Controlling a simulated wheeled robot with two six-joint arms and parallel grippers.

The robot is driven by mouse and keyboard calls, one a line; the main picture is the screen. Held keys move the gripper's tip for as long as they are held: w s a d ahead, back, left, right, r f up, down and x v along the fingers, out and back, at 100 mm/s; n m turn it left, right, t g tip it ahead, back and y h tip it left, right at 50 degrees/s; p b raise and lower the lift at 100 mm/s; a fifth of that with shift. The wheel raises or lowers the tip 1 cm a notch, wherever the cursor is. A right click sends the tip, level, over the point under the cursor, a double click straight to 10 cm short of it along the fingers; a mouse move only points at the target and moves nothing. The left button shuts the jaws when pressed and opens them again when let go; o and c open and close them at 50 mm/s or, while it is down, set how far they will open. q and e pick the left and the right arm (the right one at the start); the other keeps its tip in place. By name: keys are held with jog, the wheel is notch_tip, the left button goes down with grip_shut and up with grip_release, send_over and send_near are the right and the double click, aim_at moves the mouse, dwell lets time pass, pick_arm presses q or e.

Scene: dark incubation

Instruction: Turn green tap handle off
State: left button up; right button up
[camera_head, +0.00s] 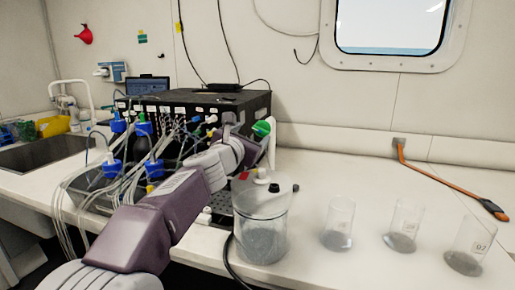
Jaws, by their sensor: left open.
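A green tap handle (261,128) shows on the right front of the black instrument box, just past the end of my left arm. My left gripper (246,132) is open and close beside the handle, with nothing seen held between its fingers. I cannot tell whether a finger touches the handle. My left wrist and arm hide part of the box front and whatever is below the handle. My right gripper is not in view.
The black box (195,100) stands at the back. Left are tubed bottles with blue caps (111,168). A clear jar (262,225) stands right of my arm, with beakers (339,222) beyond. An orange tool (440,180) lies on the right, with bare counter around it.

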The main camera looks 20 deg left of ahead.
aim_at(260, 131)
pick_arm(q)
jog(key=w+p, duration=0.1)
jog(key=w, duration=0.3)
jog(key=w+f+p, duration=0.1)
jog(key=w, duration=0.1)
jog(key=shift+w+d+p, duration=0.3)
jog(key=shift+w+p, duration=0.05)
jog(key=shift+w+d, duration=0.1)
jog(key=shift+w, duration=0.1)
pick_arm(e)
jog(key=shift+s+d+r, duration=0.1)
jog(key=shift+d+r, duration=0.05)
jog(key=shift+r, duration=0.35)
pick_arm(q)
jog(key=shift+f, duration=0.1)
jog(key=c, duration=1.4)
